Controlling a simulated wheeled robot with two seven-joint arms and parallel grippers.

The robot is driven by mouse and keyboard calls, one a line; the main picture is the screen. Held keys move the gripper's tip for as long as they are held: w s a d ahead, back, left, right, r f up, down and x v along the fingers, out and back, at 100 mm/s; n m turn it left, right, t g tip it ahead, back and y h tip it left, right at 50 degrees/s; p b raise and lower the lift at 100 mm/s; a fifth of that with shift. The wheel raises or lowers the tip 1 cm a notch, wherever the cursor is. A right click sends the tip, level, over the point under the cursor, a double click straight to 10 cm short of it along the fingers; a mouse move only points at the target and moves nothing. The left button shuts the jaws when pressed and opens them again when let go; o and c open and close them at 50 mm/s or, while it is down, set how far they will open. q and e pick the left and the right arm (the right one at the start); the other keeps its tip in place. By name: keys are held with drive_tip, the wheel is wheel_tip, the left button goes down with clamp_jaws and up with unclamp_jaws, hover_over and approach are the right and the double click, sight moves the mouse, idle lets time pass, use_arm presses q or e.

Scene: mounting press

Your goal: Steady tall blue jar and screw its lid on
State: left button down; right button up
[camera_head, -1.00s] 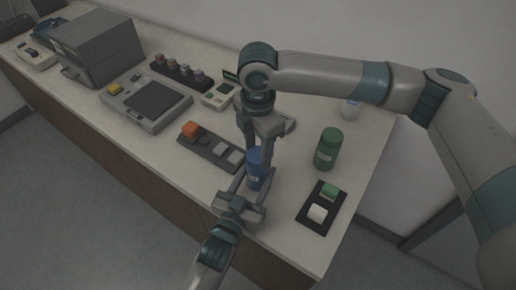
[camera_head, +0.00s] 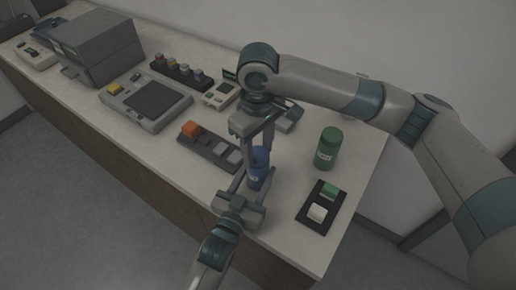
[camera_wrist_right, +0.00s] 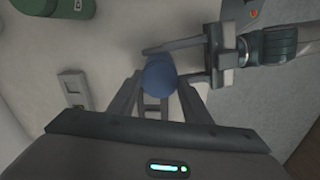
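The tall blue jar (camera_head: 257,176) stands upright near the table's front edge. My left gripper (camera_head: 244,184) reaches in from the front with its fingers on both sides of the jar, apparently shut on it. In the right wrist view, a round blue top (camera_wrist_right: 160,74) lies between the fingers; I cannot tell how far the lid is seated. My right gripper (camera_head: 258,148) points down from above, its fingers straddling the top. In the right wrist view small gaps show beside the top, so this gripper looks open. My left gripper's fingers (camera_wrist_right: 172,62) enter there from the right.
A green jar (camera_head: 327,149) stands close on the right. A dark tray (camera_head: 314,218) with a green and a white block lies in front of it. A dark strip (camera_head: 207,146) with an orange block lies left. A flat device (camera_head: 147,101) and a grey box (camera_head: 99,47) stand farther left.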

drive_tip(key=o, duration=0.5)
wheel_tip(320, 180, up, 12)
drive_tip(key=shift+r, duration=0.1)
idle(0.5)
use_arm(q)
drive_tip(key=c, duration=0.8)
unclamp_jaws()
